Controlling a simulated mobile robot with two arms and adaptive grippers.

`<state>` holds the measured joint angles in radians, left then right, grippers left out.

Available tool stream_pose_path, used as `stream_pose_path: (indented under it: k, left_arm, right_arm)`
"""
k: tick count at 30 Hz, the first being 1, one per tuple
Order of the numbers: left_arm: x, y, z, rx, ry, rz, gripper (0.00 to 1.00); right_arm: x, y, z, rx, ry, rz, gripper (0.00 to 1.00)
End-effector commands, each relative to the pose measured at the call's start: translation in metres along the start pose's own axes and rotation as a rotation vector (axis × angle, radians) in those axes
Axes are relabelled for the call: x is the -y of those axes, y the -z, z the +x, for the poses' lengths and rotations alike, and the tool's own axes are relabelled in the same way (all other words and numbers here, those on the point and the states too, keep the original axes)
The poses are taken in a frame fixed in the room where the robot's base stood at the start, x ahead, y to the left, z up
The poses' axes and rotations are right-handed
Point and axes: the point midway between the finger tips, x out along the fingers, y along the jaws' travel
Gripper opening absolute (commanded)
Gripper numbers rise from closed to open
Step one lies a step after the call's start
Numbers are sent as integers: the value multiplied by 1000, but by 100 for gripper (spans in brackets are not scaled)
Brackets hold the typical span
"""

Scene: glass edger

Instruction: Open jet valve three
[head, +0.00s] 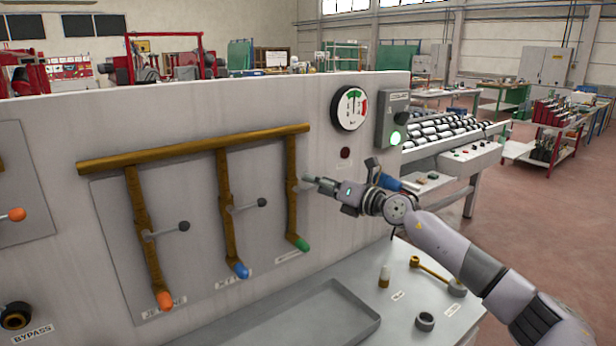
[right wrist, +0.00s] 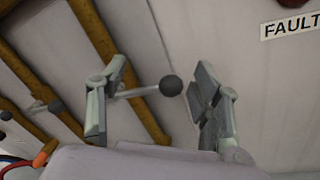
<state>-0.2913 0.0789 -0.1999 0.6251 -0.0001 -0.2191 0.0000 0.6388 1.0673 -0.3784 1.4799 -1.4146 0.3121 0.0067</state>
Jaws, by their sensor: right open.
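Three brass drop pipes on a grey panel each carry a valve lever. The left lever (head: 184,226) and middle lever (head: 262,202) stick out crosswise to the right, with dark ball knobs. The right pipe (head: 291,215) ends in a green nozzle (head: 302,244); its lever is mostly hidden by my right gripper (head: 312,181) in the head view. In the right wrist view, that lever's dark ball knob (right wrist: 171,86) and thin rod lie between the fingers of my right gripper (right wrist: 160,90). The fingers are open, apart on both sides of the knob. My left gripper is out of view.
A grey tray (head: 330,290) lies below the pipes. A FAULT label (right wrist: 291,24) is on the panel.

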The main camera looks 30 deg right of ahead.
Motion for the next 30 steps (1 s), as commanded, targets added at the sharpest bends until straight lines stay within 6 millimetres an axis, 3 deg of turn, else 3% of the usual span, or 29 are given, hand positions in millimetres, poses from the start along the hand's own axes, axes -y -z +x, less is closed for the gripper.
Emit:
stream_pose_path:
  k: [4,11,30]
  left_arm:
    - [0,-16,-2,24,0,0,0]
    - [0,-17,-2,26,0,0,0]
    - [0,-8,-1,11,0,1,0]
  right_arm:
    - [-1,0,1,0,1,0,59]
    - [0,1,1,0,1,0,59]
    - [-1,1,1,-1,-1,1,16]
